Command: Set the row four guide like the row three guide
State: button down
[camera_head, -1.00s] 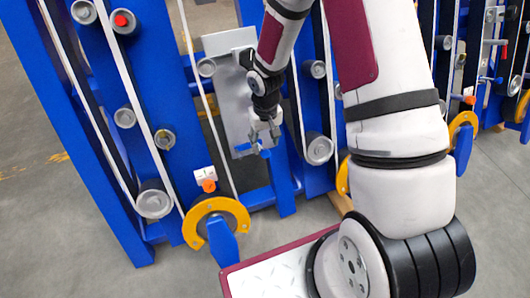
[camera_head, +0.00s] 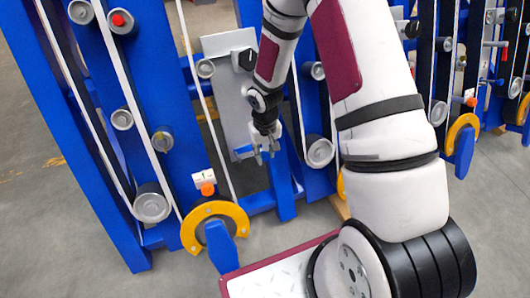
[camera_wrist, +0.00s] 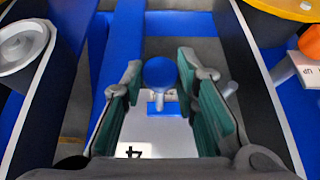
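A blue ball knob on a short grey stem (camera_wrist: 160,72) shows in the wrist view, in front of a light plate with an upside-down "4" label (camera_wrist: 133,152). My gripper (camera_wrist: 160,66) is open; its two green-padded fingers stand on either side of the knob, with visible gaps to both. In the head view my gripper (camera_head: 265,154) hangs low in front of the grey metal plate (camera_head: 225,105) on the blue frame. A small blue part (camera_head: 243,152) shows left of the fingertips. I cannot tell which part is the row three guide.
A yellow arc (camera_head: 213,209) and an orange knob (camera_head: 207,189) sit low at left. Grey rollers (camera_head: 152,204) carry white belts. A black knob (camera_head: 244,60) stands out from the plate's top. More rows with yellow arcs (camera_head: 462,130) stand at right. Floor in front is clear.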

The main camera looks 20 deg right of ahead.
jog(key=shift+a, duration=1.25)
jog(key=c, duration=1.3)
grip_release()
jog(key=shift+a, duration=0.1)
notch_tip(320, 180, up, 12)
